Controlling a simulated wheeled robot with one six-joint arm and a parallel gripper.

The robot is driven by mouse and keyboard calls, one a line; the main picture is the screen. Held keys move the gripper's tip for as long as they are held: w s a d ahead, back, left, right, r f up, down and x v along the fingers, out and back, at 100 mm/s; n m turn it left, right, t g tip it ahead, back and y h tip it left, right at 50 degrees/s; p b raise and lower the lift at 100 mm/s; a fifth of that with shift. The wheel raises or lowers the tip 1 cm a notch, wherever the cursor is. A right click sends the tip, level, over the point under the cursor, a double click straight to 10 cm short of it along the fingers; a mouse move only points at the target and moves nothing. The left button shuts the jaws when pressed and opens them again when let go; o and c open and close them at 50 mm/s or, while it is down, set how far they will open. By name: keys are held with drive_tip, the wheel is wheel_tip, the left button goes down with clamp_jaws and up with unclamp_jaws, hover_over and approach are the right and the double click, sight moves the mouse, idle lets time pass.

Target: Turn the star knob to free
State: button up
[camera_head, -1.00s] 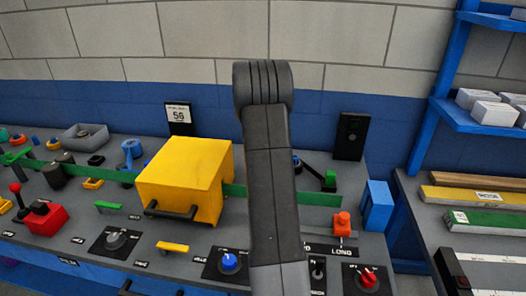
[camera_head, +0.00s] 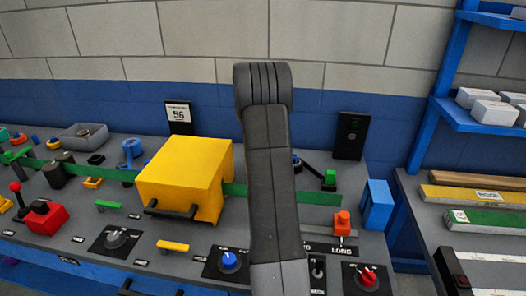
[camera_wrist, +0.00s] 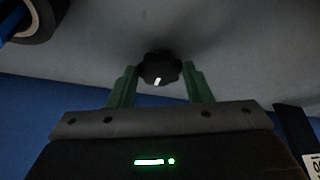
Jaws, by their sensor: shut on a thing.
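The star knob (camera_wrist: 159,68) is black and lobed, with a white mark on its face pointing toward the bottom of the wrist picture. My gripper (camera_wrist: 160,75) has its two green fingers on either side of the knob, shut on it. No position lettering shows around the knob, so I cannot read whether it stands at free. In the head view my arm hides the gripper and the star knob.
A yellow box (camera_head: 184,180) with a dark handle stands left of my arm. A blue knob (camera_head: 229,262), a red knob (camera_head: 367,277) and an orange-red block (camera_head: 342,222) are near the panel's front right. A blue-framed shelf (camera_head: 440,115) stands at right.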

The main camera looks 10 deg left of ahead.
drive_tip(key=n, duration=0.2)
drive_tip(key=n+y+b, duration=0.1)
drive_tip(key=n, duration=0.1)
drive_tip(key=shift+w+d+g+y, duration=0.15)
drive_tip(key=shift+g+y, duration=0.15)
drive_tip(key=shift+g, duration=0.1)
drive_tip(key=n, duration=0.2)
drive_tip(key=n+g, duration=0.1)
drive_tip(key=n, duration=0.1)
drive_tip(key=shift+w+n+g+y+b, duration=0.15)
drive_tip(key=shift+n+g+y+b, duration=0.15)
drive_tip(key=shift+n+y+b, duration=0.1)
drive_tip(key=n, duration=0.2)
drive_tip(key=n+g, duration=0.1)
drive_tip(key=n, duration=0.1)
drive_tip(key=shift+w+d+g+p, duration=0.1)
drive_tip(key=shift+w+g+p, duration=0.05)
drive_tip(key=shift+g+p, duration=0.15)
drive_tip(key=shift+w+n+g+p, duration=0.1)
drive_tip(key=shift+n+g+p, duration=0.65)
drive_tip(key=shift+n, duration=1.75)
drive_tip(key=o, duration=1)
drive_tip(key=v, duration=1.3)
drive_tip(key=shift+w+d+r, duration=0.1)
drive_tip(key=shift+w+r, duration=0.15)
drive_tip(key=shift+r, duration=0.15)
